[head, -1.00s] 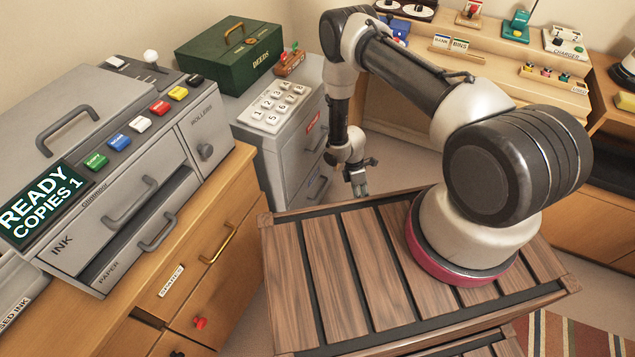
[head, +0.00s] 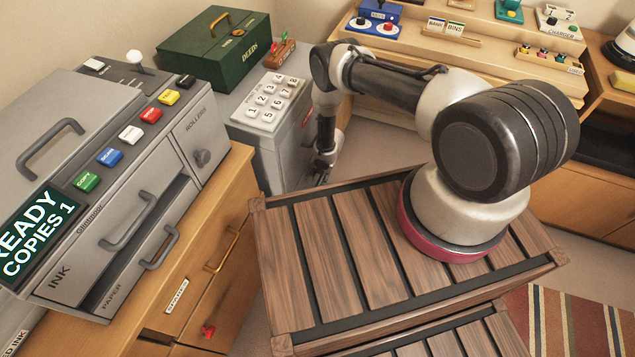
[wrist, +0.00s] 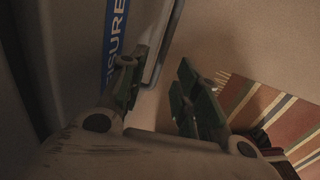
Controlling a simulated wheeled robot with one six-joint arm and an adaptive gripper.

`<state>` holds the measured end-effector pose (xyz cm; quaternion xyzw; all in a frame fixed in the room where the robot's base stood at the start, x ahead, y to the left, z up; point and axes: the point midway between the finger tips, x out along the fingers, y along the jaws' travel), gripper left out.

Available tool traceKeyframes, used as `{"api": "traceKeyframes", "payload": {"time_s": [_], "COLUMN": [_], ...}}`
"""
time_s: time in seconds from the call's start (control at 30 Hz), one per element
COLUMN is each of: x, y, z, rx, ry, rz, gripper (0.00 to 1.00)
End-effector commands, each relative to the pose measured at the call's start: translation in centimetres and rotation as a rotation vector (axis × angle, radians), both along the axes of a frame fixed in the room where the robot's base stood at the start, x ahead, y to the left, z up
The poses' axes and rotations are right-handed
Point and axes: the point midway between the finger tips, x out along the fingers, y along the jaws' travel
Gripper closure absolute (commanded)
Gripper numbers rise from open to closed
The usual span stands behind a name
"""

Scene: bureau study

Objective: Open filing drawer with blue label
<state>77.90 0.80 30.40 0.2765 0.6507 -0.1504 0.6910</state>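The grey filing cabinet (head: 283,160) stands behind my wooden-topped base in the head view. Its drawer fronts are mostly hidden there by my arm. In the wrist view a blue label (wrist: 117,35) with white letters, partly readable as "SURE", is on a drawer front at upper left. A grey bar handle (wrist: 165,45) runs beside it. My gripper (wrist: 158,75) is open, its two dark fingers apart, with the handle's lower end showing between them. I cannot tell whether either finger touches the handle. In the head view, the gripper is low beside the cabinet, its fingertips hard to see.
A keypad (head: 269,104) and a green DEEDS box (head: 215,48) sit on the cabinet. A grey copier (head: 120,170) on a wooden desk is at left. A stepped wooden shelf (head: 480,50) is behind. A striped rug (wrist: 265,115) lies on the floor at right.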

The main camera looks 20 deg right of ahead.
Motion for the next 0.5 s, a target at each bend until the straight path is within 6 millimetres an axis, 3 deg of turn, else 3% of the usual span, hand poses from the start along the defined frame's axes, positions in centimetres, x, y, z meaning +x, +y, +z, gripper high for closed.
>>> {"api": "traceKeyframes", "payload": {"time_s": [0.2,0.5], "x": [0.3,0.5], "y": [0.4,0.6], "z": [-3.4,-4.5], "rx": [0.0,-0.002], "ry": [0.0,0.001], "rz": [-0.001,-0.002], "gripper": [0.68,0.68]}}
